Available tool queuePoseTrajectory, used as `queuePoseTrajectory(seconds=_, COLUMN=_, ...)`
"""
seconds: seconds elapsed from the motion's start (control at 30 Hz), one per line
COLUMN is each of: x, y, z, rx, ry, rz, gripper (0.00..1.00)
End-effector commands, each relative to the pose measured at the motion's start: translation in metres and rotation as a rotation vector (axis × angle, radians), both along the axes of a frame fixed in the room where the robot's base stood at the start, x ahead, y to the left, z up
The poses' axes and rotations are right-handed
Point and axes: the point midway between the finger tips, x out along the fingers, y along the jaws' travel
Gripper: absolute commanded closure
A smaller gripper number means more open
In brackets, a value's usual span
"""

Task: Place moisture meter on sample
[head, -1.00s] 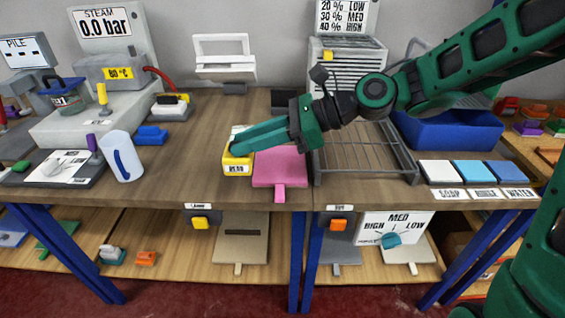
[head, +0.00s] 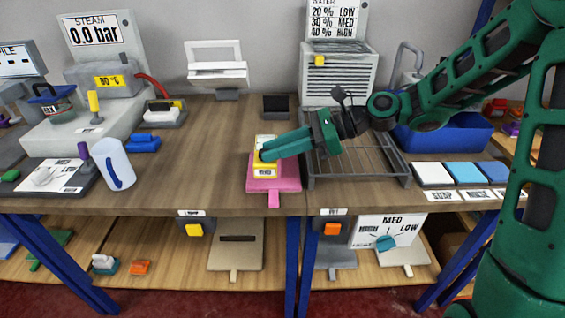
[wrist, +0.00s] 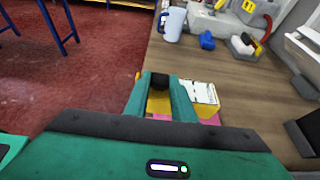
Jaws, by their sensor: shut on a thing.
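The yellow moisture meter (head: 265,172) has a white face and a small front label. It is over the pink sample (head: 290,183), a flat square with a tab at its front. My gripper (head: 264,155) is shut on the meter, coming in from the right. In the wrist view the meter (wrist: 208,108) shows between and beside the fingers, with a little pink under it. The meter appears upright and at or just above the sample; I cannot tell whether they touch.
A wire rack (head: 358,168) stands right of the sample, under my arm. A white mug (head: 115,164) and a blue block (head: 143,143) are to the left. White and blue pads (head: 466,174) lie at the right front. The wooden worktop (head: 200,165) between mug and sample is clear.

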Motion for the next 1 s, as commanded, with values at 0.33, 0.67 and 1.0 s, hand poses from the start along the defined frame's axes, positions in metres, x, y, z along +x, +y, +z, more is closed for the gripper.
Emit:
queuePoseTrajectory(seconds=0.33, x=0.017, y=-0.018, z=-0.019, rx=0.001, ry=0.001, rz=0.001, gripper=1.00)
queuePoseTrajectory(seconds=0.67, x=0.017, y=-0.017, z=-0.055, rx=0.001, ry=0.000, rz=0.001, gripper=1.00)
queuePoseTrajectory(seconds=1.0, x=0.017, y=-0.017, z=-0.056, rx=0.000, ry=0.000, rz=0.001, gripper=0.68)
